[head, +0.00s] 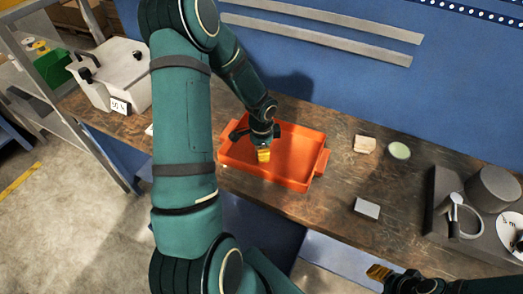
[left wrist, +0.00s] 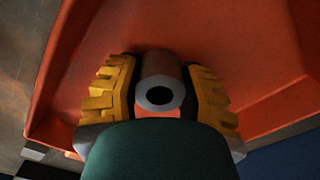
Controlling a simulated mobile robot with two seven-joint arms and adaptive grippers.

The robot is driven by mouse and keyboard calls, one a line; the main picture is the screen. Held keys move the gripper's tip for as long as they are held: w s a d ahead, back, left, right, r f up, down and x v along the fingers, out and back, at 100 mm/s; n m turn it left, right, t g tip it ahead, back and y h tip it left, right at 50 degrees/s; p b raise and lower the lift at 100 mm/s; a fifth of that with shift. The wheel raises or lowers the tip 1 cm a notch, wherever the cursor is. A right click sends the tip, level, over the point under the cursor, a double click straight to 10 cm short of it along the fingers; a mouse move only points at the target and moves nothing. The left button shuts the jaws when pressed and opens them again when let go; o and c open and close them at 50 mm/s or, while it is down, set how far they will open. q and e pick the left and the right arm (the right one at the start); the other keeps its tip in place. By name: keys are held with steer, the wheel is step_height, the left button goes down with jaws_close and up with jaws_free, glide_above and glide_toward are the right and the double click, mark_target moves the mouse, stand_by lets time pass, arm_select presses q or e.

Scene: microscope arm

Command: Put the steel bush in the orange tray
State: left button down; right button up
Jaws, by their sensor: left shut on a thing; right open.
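The orange tray (head: 296,153) lies on the wooden bench in the middle of the head view. My left gripper (head: 264,155) reaches down over the inside of the tray. In the left wrist view, its yellow fingers close on the steel bush (left wrist: 160,94), a short grey cylinder with a dark hole. The red-orange tray floor (left wrist: 210,30) lies behind the bush; I cannot tell whether the bush touches it. The bush is hidden by the gripper in the head view. My right gripper (head: 380,273) is open at the bottom right, off the bench's front edge, with no object seen in it.
A beige block (head: 364,144), a pale green disc (head: 399,151) and a light grey block (head: 367,208) lie right of the tray. A dark grey cylinder (head: 494,188) stands at far right. A grey-white box (head: 115,74) stands at left. A blue panel (head: 330,70) rises behind.

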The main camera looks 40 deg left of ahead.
arm_select(q)
steer(key=shift+f, duration=0.1)
steer(key=c, duration=0.6)
jaws_free()
steer(key=shift+o, duration=0.2)
steer(key=shift+r, duration=0.5)
step_height(320, 180, up, 11)
steer(key=p, duration=0.2)
